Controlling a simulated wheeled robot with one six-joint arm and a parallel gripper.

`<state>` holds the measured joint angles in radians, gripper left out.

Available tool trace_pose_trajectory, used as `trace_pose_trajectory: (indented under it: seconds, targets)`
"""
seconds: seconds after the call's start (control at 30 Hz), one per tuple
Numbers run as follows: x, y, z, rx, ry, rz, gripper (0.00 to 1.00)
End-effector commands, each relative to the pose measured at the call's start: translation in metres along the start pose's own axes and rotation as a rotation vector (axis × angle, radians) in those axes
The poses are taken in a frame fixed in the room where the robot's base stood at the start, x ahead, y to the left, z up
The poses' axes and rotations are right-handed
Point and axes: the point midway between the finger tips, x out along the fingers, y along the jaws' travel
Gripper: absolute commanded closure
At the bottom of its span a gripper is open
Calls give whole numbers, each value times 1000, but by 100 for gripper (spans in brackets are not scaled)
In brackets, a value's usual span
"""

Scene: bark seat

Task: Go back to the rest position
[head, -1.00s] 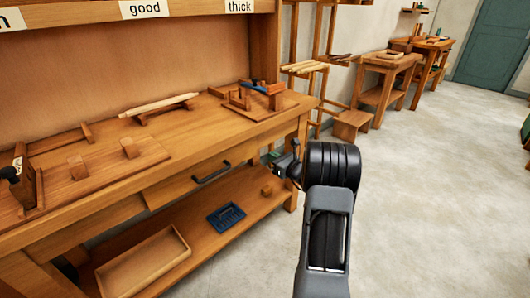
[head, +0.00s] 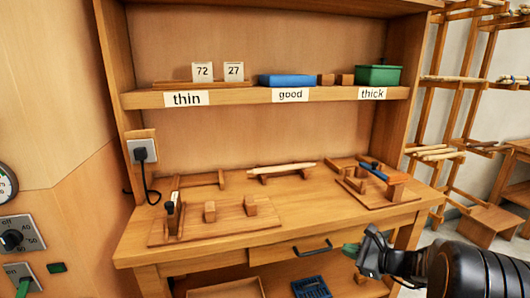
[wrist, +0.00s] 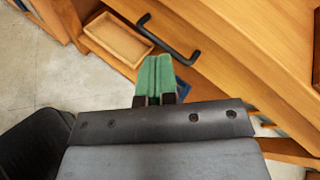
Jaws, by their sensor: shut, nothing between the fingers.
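My gripper (head: 354,250) is at the lower right of the head view, in front of the workbench's right end and near the drawer handle (head: 313,248). In the wrist view, its two green fingers (wrist: 156,76) are together with nothing between them. Part of my black arm fills the lower right corner of the head view.
The workbench (head: 240,239) holds wooden jigs and a pale stick (head: 282,169) on supports. Its shelf (head: 240,96) carries a blue box (head: 286,80) and a green box (head: 379,75). A lower tray (wrist: 118,38) and a blue tray (head: 311,287) sit below. A rack (head: 470,120) stands right.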

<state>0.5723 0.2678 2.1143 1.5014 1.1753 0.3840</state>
Motion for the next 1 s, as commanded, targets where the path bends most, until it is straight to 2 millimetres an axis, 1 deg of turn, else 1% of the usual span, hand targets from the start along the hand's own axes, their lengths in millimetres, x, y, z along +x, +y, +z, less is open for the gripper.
trace_pose_trajectory:
  seconds: [0.03,0.07,0.1,0.17,0.2,0.27,0.3,0.4,0.5,0.6,0.7,0.77,1.0]
  targets:
    - [-6,14,60,-148,36,127,100]
    - [-8,27,81,-241,62,207,100]
    - [-14,45,107,-374,96,312,100]
    - [-26,69,138,-574,143,458,100]
    - [-36,82,156,-707,171,547,100]
    - [-54,97,177,-901,211,669,100]
    - [-66,104,190,-1027,236,741,100]
    - [-93,112,214,-1311,288,891,100]
    - [-116,112,231,-1541,333,998,100]
    - [-131,110,243,-1711,367,1072,100]
    - [-140,107,250,-1819,390,1115,100]
    - [-143,106,251,-1857,399,1131,100]
    - [-143,106,251,-1857,399,1131,100]
